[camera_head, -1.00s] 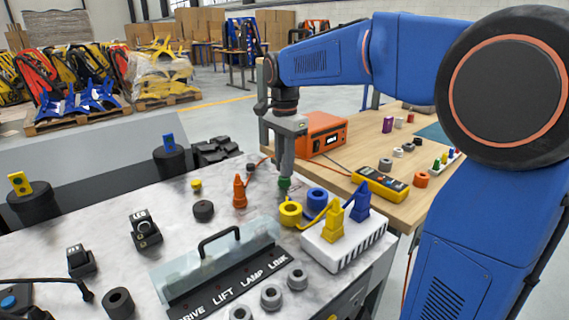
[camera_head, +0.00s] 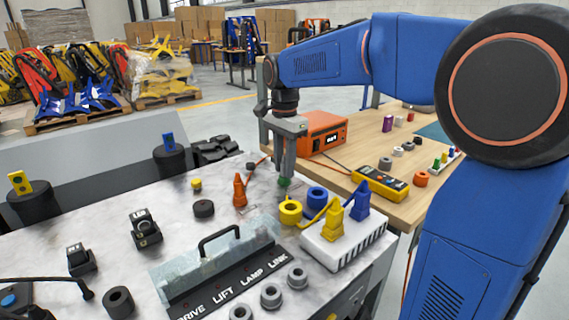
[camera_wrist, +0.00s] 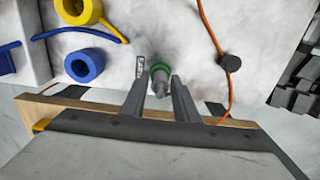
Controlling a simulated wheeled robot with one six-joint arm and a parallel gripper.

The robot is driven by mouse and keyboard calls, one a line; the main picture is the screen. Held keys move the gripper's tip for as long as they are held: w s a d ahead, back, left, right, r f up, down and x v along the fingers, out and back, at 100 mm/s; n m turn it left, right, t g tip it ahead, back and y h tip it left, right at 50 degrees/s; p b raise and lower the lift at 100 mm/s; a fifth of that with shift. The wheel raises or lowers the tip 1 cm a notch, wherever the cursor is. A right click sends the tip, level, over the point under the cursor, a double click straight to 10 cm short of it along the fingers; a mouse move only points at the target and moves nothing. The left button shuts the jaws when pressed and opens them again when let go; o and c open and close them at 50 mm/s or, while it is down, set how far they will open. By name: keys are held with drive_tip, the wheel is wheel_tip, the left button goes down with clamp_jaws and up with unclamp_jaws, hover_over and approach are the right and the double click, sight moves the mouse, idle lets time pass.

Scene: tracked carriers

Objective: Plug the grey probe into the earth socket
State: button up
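The grey probe (camera_wrist: 160,88) stands between my fingers in the wrist view, its far end at the green ring of the earth socket (camera_wrist: 160,67). It looks to be in the ring; how deep I cannot tell. A small label plate (camera_wrist: 141,68) lies beside the socket. My gripper (camera_wrist: 159,80) is open around the probe, with a gap on each side. In the head view my gripper (camera_head: 283,172) points down over the marble bench top, and the green socket (camera_head: 284,182) shows just below it. The probe is mostly hidden there by the fingers.
A yellow ring (camera_head: 290,211) and blue ring (camera_head: 317,198) stand close by, with a white block (camera_head: 340,247) holding yellow and blue plugs. An orange plug (camera_head: 240,191) is left of my gripper. An orange cable (camera_wrist: 213,30) runs beside the socket.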

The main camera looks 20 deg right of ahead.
sight(284, 156)
drive_tip(key=shift+o, duration=1)
wheel_tip(284, 156, up, 17)
drive_tip(key=shift+r, duration=0.2)
